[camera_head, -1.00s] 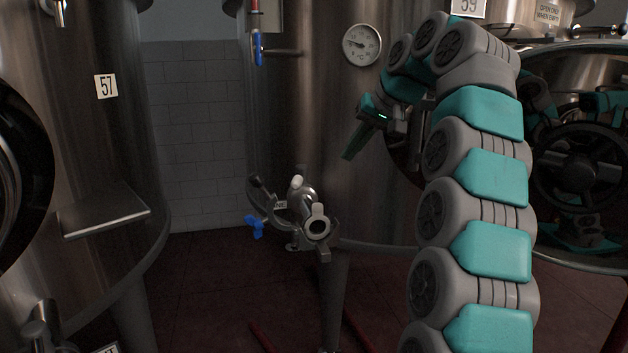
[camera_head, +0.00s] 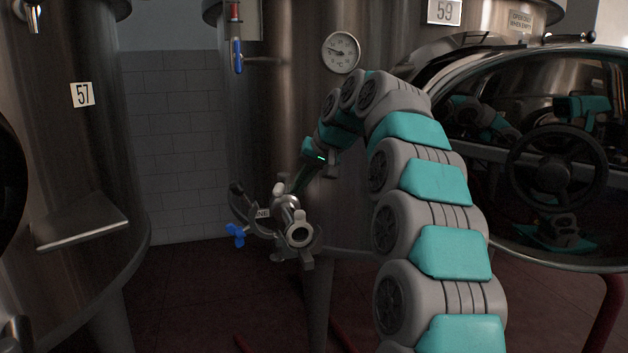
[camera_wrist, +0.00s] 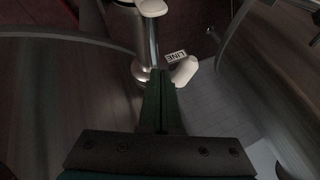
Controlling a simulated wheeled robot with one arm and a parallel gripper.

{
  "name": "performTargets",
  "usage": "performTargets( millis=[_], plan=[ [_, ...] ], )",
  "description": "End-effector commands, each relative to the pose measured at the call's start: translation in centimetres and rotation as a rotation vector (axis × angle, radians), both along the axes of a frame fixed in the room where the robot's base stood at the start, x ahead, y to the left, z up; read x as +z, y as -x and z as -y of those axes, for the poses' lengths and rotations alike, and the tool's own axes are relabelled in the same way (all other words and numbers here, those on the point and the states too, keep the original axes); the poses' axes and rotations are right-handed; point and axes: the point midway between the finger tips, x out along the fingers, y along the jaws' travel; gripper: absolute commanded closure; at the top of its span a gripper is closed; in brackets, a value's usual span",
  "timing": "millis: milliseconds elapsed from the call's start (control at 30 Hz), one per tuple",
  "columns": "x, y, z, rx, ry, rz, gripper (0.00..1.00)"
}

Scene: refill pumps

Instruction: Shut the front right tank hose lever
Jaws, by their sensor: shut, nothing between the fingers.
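The steel hose valve assembly (camera_head: 297,234) sticks out low on the front of tank 59. It has a white-tipped lever (camera_head: 279,190) at the back and a pale-tipped lever (camera_head: 300,217) over its open front end. My gripper (camera_head: 292,190) is shut and empty, pointing down just beside the back lever. In the wrist view, the shut fingertips (camera_wrist: 161,76) lie just left of a white lever end (camera_wrist: 184,71) beside a LINE label (camera_wrist: 176,57). Whether they touch it I cannot tell. Another white tip (camera_wrist: 152,8) shows at the top. The fingers partly hide the assembly.
A dark-ended curved pipe with a blue wing nut (camera_head: 236,235) is left of the valve. Tank 57 with a steel shelf (camera_head: 82,222) stands at left. A round hatch with a handwheel (camera_head: 558,167) is at right. Floor between the tanks is clear.

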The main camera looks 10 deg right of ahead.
Motion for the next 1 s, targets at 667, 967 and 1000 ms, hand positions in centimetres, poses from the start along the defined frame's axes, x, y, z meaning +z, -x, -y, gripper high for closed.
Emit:
performTargets(
  millis=[667, 967, 1000],
  plan=[
    [0.0, -0.1, -1.2, -0.009, -0.001, -0.001, 1.0],
    [-0.1, 0.0, -1.6, -0.053, -0.001, -0.003, 1.0],
    [-0.1, 0.0, -1.6, -0.057, -0.001, -0.003, 1.0]
  ],
)
